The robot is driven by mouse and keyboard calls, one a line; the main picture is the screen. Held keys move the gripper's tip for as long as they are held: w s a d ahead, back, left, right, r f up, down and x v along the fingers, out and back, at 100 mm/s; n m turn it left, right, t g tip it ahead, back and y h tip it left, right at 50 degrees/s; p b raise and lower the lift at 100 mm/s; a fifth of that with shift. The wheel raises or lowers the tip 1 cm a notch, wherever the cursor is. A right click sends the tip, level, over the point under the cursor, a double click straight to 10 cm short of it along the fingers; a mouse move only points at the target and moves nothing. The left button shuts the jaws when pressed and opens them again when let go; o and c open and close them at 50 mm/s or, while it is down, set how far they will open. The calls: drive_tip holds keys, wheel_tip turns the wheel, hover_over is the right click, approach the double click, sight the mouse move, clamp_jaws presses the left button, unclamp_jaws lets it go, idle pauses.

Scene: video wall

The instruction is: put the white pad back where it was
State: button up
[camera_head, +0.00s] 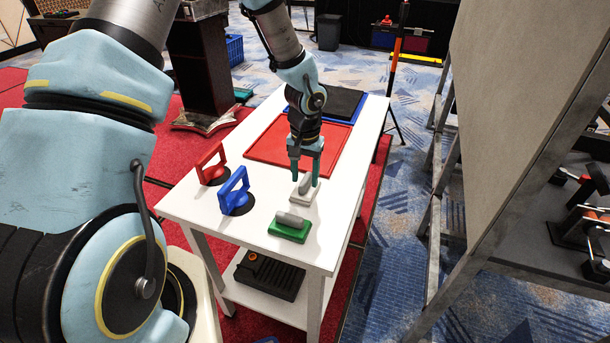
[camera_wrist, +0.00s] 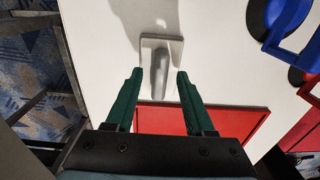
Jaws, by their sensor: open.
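The white pad (camera_head: 302,197) has a grey handle and lies flat on the white table. It also shows in the wrist view (camera_wrist: 176,47). My gripper (camera_head: 305,181) points down at the pad, just in front of the red panel. In the wrist view my gripper (camera_wrist: 160,73) is open, with a dark green finger on each side of the grey handle (camera_wrist: 159,72). There is a visible gap between each finger and the handle. How far the fingertips are above the tabletop is hard to tell.
A green pad (camera_head: 289,229) lies nearer the table's front. Blue (camera_head: 234,190) and red (camera_head: 211,165) suction lifters stand at the left edge. A red panel (camera_head: 270,145) lies behind, with a black panel (camera_head: 340,103) beyond. The white table (camera_head: 335,215) is bare right of the pads.

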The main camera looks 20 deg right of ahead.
sight(306, 181)
drive_tip(key=shift+r, duration=0.1)
wheel_tip(306, 181, up, 12)
drive_tip(key=b, duration=0.1)
drive_tip(key=s+a+r+n, duration=0.1)
drive_tip(key=a+n, duration=0.1)
drive_tip(key=a, duration=0.8)
drive_tip(key=s+a+r+n+t, duration=0.1)
drive_tip(key=a+r+n, duration=0.1)
drive_tip(key=a, duration=0.8)
drive_tip(key=s+a+r+n, duration=0.1)
drive_tip(key=a+r+n, duration=0.1)
drive_tip(key=a, duration=0.8)
drive_tip(key=shift+s+n, duration=0.3)
drive_tip(key=shift+n, duration=0.4)
